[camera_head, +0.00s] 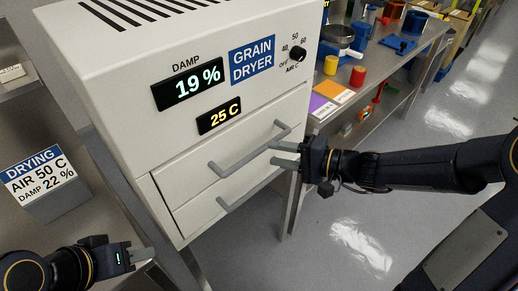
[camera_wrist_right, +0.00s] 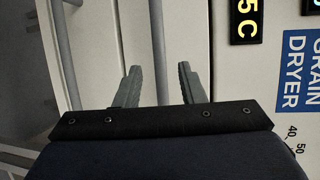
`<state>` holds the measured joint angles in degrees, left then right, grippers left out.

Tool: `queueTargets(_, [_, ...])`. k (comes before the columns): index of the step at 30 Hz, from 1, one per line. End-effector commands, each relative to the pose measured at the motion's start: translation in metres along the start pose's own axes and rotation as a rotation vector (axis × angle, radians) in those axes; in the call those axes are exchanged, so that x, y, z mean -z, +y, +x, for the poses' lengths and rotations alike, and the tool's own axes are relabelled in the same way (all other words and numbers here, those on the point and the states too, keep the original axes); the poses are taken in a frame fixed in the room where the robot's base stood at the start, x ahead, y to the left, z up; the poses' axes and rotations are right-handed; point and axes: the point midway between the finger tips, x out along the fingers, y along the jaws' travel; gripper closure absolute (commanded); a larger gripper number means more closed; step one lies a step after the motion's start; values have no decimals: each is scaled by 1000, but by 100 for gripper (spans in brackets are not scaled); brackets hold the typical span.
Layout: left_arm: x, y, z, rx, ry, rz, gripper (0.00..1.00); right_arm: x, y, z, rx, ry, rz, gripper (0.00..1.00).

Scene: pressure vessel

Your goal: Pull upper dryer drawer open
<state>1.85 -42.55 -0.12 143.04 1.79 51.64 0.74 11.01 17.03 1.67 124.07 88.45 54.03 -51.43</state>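The grain dryer (camera_head: 140,60) is a cream box with two drawers below its displays. The upper drawer (camera_head: 185,180) looks flush with the front. Its grey bar handle (camera_head: 245,153) runs across it. My right gripper (camera_head: 284,154) is at the right end of this handle, fingers pointing left. In the right wrist view the gripper (camera_wrist_right: 159,85) is open, and the upper handle bar (camera_wrist_right: 158,50) shows between the two fingers, with a gap on each side. My left gripper (camera_head: 145,253) is low at the left, away from the drawers; its finger gap is unclear.
The lower drawer's handle (camera_head: 245,190) lies just below the upper one. A drying sign (camera_head: 40,180) stands on the left bench. A bench at the right holds cards (camera_head: 333,91), a red cup (camera_head: 357,76) and a yellow cup (camera_head: 331,65). The floor before the dryer is clear.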

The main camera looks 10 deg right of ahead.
Motion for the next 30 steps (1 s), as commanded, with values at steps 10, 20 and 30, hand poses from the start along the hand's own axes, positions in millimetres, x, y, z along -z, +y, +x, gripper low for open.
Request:
queueTargets(10, [3, 3, -6, 0, 0, 0, 64, -1, 0, 51, -2, -4, 2, 64])
queueTargets(20, [3, 3, -6, 0, 0, 0, 64, -1, 0, 57, -2, -1, 1, 64])
queueTargets(30, [3, 3, -6, 0, 0, 0, 64, -1, 0, 57, -2, -1, 1, 100])
